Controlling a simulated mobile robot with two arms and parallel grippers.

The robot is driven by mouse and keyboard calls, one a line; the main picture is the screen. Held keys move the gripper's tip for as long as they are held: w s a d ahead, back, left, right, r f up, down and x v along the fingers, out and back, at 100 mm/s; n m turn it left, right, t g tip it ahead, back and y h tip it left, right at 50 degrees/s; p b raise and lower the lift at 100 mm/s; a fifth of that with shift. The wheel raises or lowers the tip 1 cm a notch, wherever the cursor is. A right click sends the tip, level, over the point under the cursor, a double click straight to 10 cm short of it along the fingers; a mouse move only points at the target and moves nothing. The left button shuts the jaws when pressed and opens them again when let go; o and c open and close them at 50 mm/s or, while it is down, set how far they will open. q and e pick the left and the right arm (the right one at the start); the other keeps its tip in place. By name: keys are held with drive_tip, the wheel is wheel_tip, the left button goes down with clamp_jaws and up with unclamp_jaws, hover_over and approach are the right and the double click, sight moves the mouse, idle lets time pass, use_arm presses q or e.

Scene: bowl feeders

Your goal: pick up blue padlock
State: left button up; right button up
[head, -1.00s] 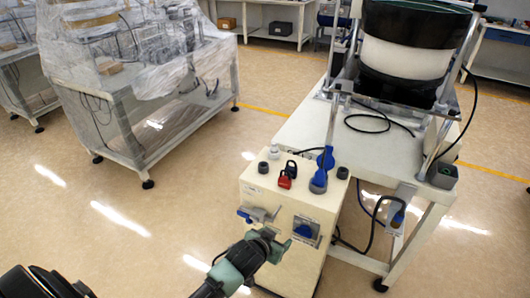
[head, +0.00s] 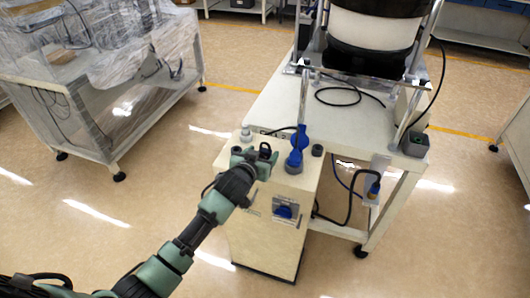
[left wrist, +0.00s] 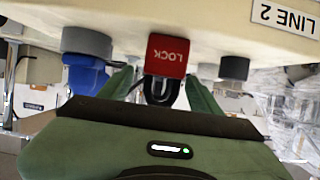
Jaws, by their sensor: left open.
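A red padlock (left wrist: 167,55) marked LOCK shows in the left wrist view, its dark shackle toward my gripper. My left gripper (head: 254,159) is open at the cabinet top, with its green fingers on either side of the padlock; it also shows in the left wrist view (left wrist: 160,88). I cannot tell whether they touch it. In the head view a black shackle (head: 265,149) shows by the fingers; the gripper hides the rest. I make out no certain blue padlock. A blue rounded object (head: 296,152) stands right of the gripper, also in the left wrist view (left wrist: 85,74).
A plastic-wrapped bench (head: 75,95) is at left. Floor between is clear.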

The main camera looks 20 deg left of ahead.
use_arm(q)
drive_tip(key=shift+w+f, duration=0.25)
drive_tip(key=shift+w, duration=0.3)
use_arm(e)
drive_tip(key=shift+w, duration=0.3)
drive_tip(key=shift+a, duration=0.1)
use_arm(q)
clamp_jaws()
use_arm(e)
drive_tip(key=shift+a, duration=0.15)
use_arm(q)
drive_tip(key=shift+r, duration=0.15)
